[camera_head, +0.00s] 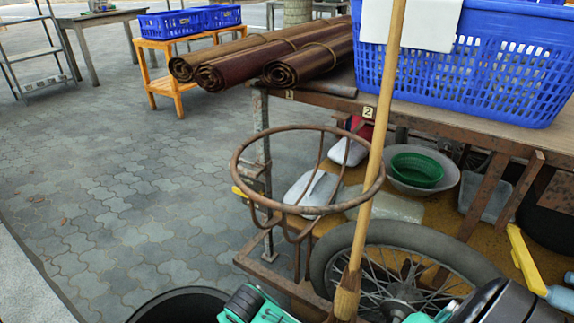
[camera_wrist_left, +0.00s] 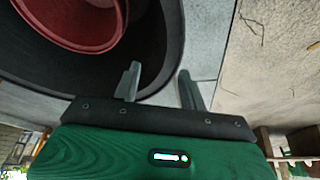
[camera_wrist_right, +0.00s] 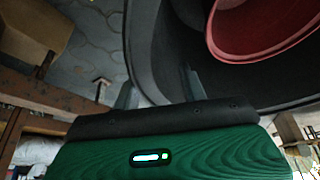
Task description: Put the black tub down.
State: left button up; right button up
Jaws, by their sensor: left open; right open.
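The black tub (camera_head: 180,300) is at the bottom edge of the head view, partly cut off. In the left wrist view the tub (camera_wrist_left: 148,45) holds a red basin (camera_wrist_left: 75,28). My left gripper (camera_wrist_left: 158,85) is open, with one finger on each side of the tub's rim. In the right wrist view my right gripper (camera_wrist_right: 157,88) is open, also with its fingers either side of the rim of the tub (camera_wrist_right: 165,45). Whether the fingers touch the rim is unclear. The tub's underside and what it rests on are hidden.
A rusty ring holder (camera_head: 308,207) and a wooden pole (camera_head: 375,150) stand just beyond the tub, beside a spoked wheel (camera_head: 330,262). A workbench (camera_head: 500,128) with a blue crate (camera_head: 490,65) is at right. Paved floor (camera_head: 120,180) is clear at left.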

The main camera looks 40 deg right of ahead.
pick_arm(q)
jog(key=v, duration=0.6)
pick_arm(e)
jog(key=shift+r, duration=0.15)
pick_arm(q)
jog(key=shift+s+r, duration=0.25)
jog(key=shift+r, duration=0.2)
pick_arm(e)
jog(key=v, duration=1.1)
jog(key=shift+s+r, duration=0.25)
jog(key=shift+r, duration=0.05)
